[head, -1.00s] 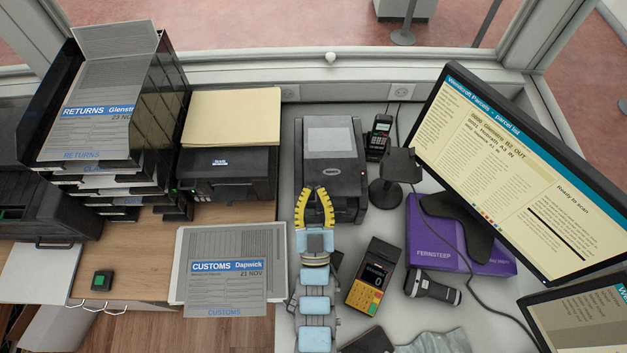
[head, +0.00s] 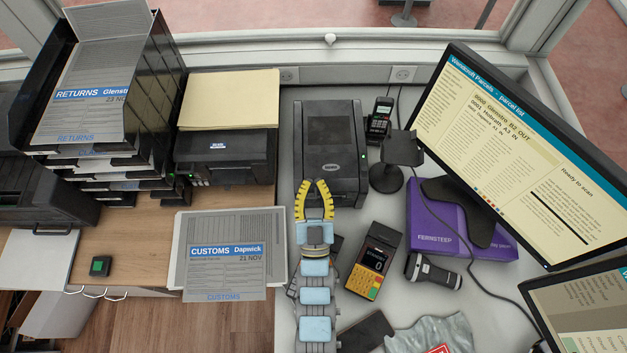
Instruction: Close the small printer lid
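The small printer (head: 345,140) is a dark grey box in the middle of the head view, at the back of the counter. Its lid (head: 330,125) looks dark and lies down flat on the body, with no raised edge or gap that I can see; whether it is latched I cannot tell. My gripper (head: 316,183) has yellow fingers that curve in toward each other at the tips, with nothing between them. It is over the printer's front edge. Whether the fingertips touch the printer I cannot tell. My gripper hides part of the printer's front.
A card terminal (head: 379,118) and a black stand (head: 387,180) are close on the printer's right. A black printer (head: 228,158) with yellowish paper stands to its left. A payment keypad (head: 373,262), a purple box (head: 445,225) and a monitor (head: 520,150) are farther right.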

